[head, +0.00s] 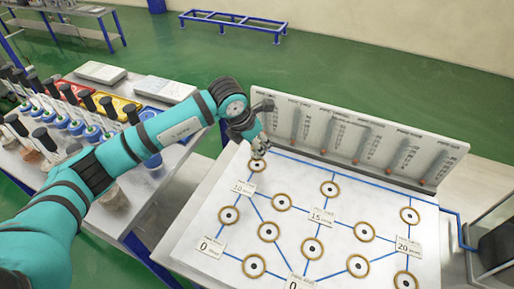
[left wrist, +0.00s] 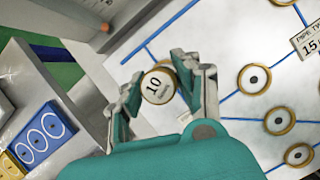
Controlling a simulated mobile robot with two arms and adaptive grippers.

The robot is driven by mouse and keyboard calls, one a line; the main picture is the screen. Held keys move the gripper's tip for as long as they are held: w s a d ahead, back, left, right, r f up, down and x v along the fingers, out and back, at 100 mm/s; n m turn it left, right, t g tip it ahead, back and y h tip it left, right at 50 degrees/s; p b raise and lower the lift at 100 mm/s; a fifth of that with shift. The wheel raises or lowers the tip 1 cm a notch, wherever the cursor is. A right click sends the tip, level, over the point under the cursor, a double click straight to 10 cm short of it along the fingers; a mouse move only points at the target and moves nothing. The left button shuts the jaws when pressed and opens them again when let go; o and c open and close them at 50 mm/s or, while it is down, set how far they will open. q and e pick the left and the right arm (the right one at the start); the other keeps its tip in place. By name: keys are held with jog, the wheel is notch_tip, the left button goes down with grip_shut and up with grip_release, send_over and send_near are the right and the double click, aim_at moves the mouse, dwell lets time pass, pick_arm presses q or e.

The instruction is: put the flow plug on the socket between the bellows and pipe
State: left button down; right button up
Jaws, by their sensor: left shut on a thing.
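My left gripper (head: 256,150) is over the far left part of the white board (head: 190,240), beside the gold-ringed socket (head: 258,167) at that corner. Another socket (left wrist: 254,79) lies to the right of the fingers, bare with a dark centre. My right gripper is not in view.
An upright panel (head: 360,140) with tubes stands along the board's far edge, close to the gripper. Several bare sockets, blue lines and cards, such as the "15" card (head: 321,216), cover the board. A side table (head: 150,195) at the left holds several black-topped items.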

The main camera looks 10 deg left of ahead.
pick_arm(q)
notch_tip(320, 180, down, 2)
jog(key=shift+f+p, duration=0.15)
jog(key=shift+p, duration=0.45)
jog(key=shift+f, duration=0.6)
jog(key=c, duration=0.9)
grip_release()
jog(key=shift+s, duration=0.1)
jog(key=shift+c, duration=0.2)
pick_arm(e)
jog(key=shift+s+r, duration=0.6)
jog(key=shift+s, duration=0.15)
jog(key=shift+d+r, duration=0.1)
